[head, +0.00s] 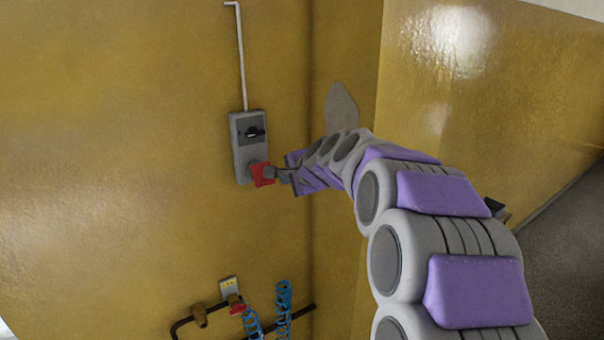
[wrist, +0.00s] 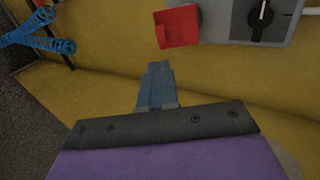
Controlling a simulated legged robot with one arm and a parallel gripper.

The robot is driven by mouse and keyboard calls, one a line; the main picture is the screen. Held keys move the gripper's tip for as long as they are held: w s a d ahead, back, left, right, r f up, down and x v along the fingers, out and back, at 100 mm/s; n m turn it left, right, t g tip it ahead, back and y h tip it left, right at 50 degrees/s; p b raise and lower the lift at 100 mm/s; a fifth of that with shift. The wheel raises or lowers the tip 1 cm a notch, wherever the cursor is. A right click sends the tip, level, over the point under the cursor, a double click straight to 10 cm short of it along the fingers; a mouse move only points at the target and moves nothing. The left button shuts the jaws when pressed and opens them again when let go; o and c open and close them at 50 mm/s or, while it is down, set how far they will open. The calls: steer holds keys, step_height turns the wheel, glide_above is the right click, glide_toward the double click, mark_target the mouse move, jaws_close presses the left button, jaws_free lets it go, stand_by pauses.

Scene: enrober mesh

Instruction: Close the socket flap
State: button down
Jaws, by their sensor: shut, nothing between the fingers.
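A grey socket box (head: 240,160) with a black rotary switch (head: 253,132) is fixed to the yellow wall. The red socket flap (head: 262,174) is at its lower end and stands out from the box. In the wrist view the flap (wrist: 178,27) is a red square at the top, beside the box (wrist: 228,18) and its switch (wrist: 260,14). My gripper (head: 279,174) is just right of the flap in the head view. In the wrist view its fingers (wrist: 158,70) are together and empty, pointing toward the flap with wall showing between. Whether they touch it in the head view is unclear.
A white conduit (head: 241,60) runs up from the box. Below are a small labelled grey box (head: 228,285), dark pipework (head: 183,323) and blue coiled hoses (head: 284,298). A wall corner and a jutting yellow wall (head: 440,110) lie to the right, behind my arm.

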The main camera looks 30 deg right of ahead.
mark_target(259, 186)
steer(key=w+a, duration=0.1)
steer(key=w+a+f, duration=0.1)
steer(key=a, duration=0.1)
steer(key=w+a+f, duration=0.1)
steer(key=w, duration=0.1)
steer(key=shift+w+a+f, duration=0.1)
steer(key=shift+a+f, duration=0.05)
steer(key=shift+a, duration=0.15)
steer(key=d, duration=0.5)
steer(key=a, duration=0.2)
steer(key=w+a, duration=0.1)
steer(key=a, duration=0.1)
steer(key=shift+a+f, duration=0.1)
steer(key=shift+f, duration=0.25)
steer(key=shift+a+f+b, duration=0.1)
steer(key=shift+a+b, duration=0.15)
steer(key=shift+b, duration=0.15)
steer(key=shift+f+t+b, duration=0.15)
steer(key=shift+t+b, duration=0.15)
steer(key=shift+b, duration=0.2)
steer(key=shift+w+d+f+t+b, duration=0.5)
steer(key=shift+t+b, duration=0.3)
steer(key=shift+b, duration=1.75)
steer(key=shift+w+d+f+t+b, duration=0.3)
steer(key=shift+f+t+b, duration=0.4)
steer(key=shift+b, duration=1.9)
steer(key=shift+w+d+f+t+b, duration=0.4)
steer(key=shift+t+b, duration=0.5)
steer(key=shift+b, duration=1.65)
